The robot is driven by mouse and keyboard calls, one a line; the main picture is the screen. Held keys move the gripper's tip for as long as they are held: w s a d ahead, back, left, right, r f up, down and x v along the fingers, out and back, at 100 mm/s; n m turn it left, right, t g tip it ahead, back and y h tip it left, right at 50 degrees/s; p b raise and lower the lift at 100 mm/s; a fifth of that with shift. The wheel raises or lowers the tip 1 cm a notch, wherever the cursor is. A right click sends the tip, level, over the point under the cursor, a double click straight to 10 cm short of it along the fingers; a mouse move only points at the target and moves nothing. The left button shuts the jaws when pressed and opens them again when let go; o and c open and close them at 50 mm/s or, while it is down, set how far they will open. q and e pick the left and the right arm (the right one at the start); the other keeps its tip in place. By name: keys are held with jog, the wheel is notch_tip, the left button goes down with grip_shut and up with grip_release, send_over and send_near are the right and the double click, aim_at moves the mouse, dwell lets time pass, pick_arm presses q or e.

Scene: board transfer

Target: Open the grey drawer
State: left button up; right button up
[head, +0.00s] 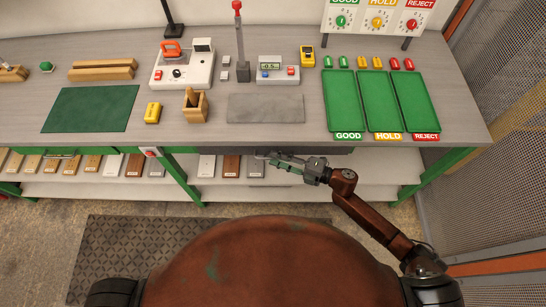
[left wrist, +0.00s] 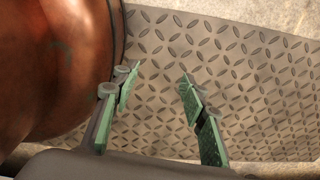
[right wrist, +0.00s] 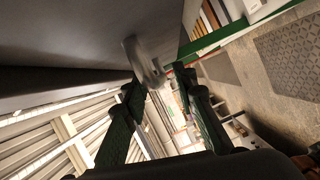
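The grey drawer (head: 335,151) shows as a thin dark front under the table's front edge, right of centre; it looks closed. In the right wrist view its grey surface (right wrist: 75,40) fills the upper left, with a pale bar handle (right wrist: 143,62) on it. My right gripper (head: 272,160) is at the drawer's left part in the head view. In the right wrist view my right gripper (right wrist: 160,82) is open, fingertips apart, with the handle just beyond or between them; contact cannot be told. My left gripper (left wrist: 158,75) is open and empty above the floor mat, outside the head view.
The table (head: 300,110) carries a grey pad (head: 265,108), a green mat (head: 92,108), a scale (head: 278,70) and green trays (head: 378,100). A lower shelf (head: 110,188) holds several boards. A green table leg (head: 183,180) stands left of my right gripper. A patterned mat (head: 120,250) lies on the floor.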

jog(key=shift+w+a, duration=0.25)
jog(key=shift+a, duration=0.55)
jog(key=c, duration=0.6)
pick_arm(q)
jog(key=shift+w, duration=0.55)
pick_arm(e)
grip_shut()
